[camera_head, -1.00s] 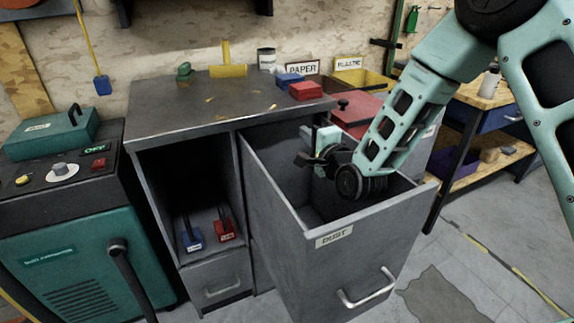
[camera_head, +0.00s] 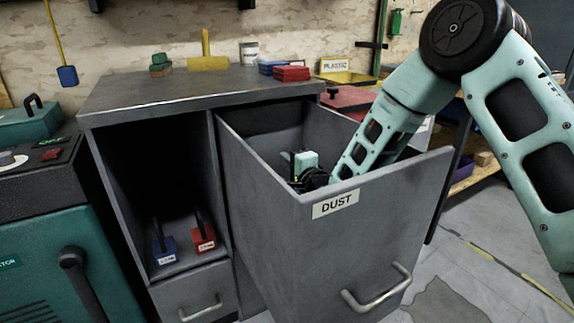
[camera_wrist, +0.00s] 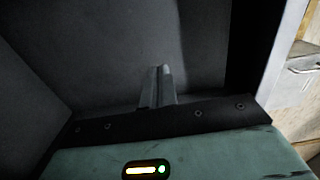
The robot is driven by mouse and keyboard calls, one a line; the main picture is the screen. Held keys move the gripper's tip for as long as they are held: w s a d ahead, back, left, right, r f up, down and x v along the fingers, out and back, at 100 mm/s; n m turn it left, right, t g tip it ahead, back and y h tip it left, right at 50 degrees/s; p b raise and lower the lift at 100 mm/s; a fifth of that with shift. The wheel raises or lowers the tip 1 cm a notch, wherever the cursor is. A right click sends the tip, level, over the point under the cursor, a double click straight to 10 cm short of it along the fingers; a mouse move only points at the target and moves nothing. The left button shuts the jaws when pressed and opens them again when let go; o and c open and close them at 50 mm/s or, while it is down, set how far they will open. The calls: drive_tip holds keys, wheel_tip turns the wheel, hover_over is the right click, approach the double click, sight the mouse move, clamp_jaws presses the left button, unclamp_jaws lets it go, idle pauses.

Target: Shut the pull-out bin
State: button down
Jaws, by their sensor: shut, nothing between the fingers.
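The pull-out bin (camera_head: 300,230) is a grey metal drawer labelled DUST, standing well out from the grey cabinet (camera_head: 190,95). Its silver bar handle (camera_head: 378,292) is low on the front panel. My arm reaches over the bin's right side, and my gripper (camera_head: 296,168) is down inside the bin behind the front panel, partly hidden by it. In the wrist view the shut fingers (camera_wrist: 158,85) point at dark grey inner walls of the bin (camera_wrist: 100,45), with nothing between them. I cannot tell whether they touch a wall.
A blue brush (camera_head: 163,243) and a red brush (camera_head: 203,230) sit in the open compartment left of the bin. A teal machine (camera_head: 50,240) stands at the left. A workbench (camera_head: 470,170) is at the right. Floor (camera_head: 450,260) right of the bin is clear.

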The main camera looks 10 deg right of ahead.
sight(270, 146)
drive_tip(key=b+x, duration=0.1)
drive_tip(key=x, duration=0.6)
drive_tip(key=shift+f, duration=0.1)
